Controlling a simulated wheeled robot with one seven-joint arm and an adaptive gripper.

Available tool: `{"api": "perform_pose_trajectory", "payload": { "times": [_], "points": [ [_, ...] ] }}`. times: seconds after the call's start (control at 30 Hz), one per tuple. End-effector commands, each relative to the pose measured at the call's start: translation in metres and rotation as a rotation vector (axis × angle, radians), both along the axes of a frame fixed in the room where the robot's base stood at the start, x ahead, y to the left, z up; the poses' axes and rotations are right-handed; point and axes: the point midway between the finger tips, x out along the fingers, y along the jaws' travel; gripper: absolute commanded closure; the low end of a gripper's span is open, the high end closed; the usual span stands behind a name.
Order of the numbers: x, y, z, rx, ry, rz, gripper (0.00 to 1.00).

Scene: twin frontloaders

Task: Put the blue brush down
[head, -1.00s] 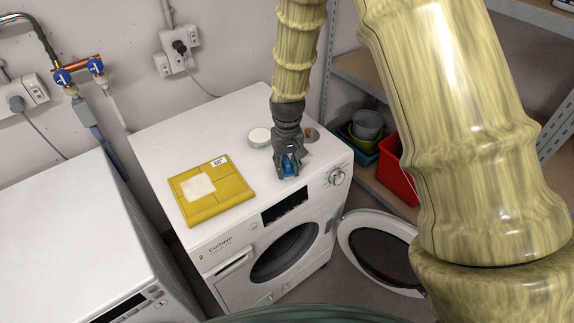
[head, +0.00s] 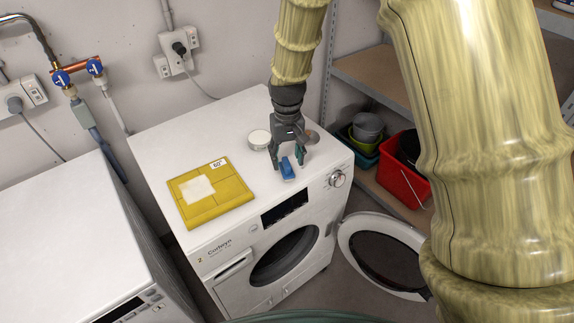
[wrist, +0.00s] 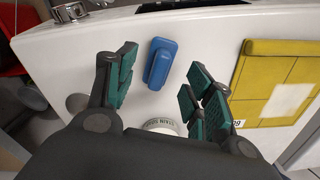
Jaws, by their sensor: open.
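The blue brush (head: 287,170) lies on the white top of the washing machine (head: 230,130), near its front edge. It also shows in the wrist view (wrist: 160,63), between and just beyond the fingertips, with white surface around it. My gripper (head: 287,160) is open above the machine top, its green-padded fingers spread to either side of the brush. In the wrist view my gripper (wrist: 155,80) shows a clear gap on both sides of the brush, and nothing is held.
A yellow folded item (head: 211,208) with a white patch lies left of the brush. A round white tin (head: 259,139) stands behind it. The washing machine's round door (head: 385,258) hangs open. A red bucket (head: 402,172) and bowls (head: 366,128) sit on the shelf at right.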

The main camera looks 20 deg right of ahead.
Motion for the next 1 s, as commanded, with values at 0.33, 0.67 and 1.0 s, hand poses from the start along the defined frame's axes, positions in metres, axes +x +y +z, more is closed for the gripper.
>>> {"api": "perform_pose_trajectory", "payload": {
  "times": [0.33,0.67,1.0],
  "points": [
    [0.001,0.0,0.047,0.0,-0.003,0.001,0.48],
    [0.0,0.0,0.071,0.0,0.0,0.0,0.48],
    [0.0,0.0,0.072,0.0,0.0,0.0,0.48]
  ]
}}
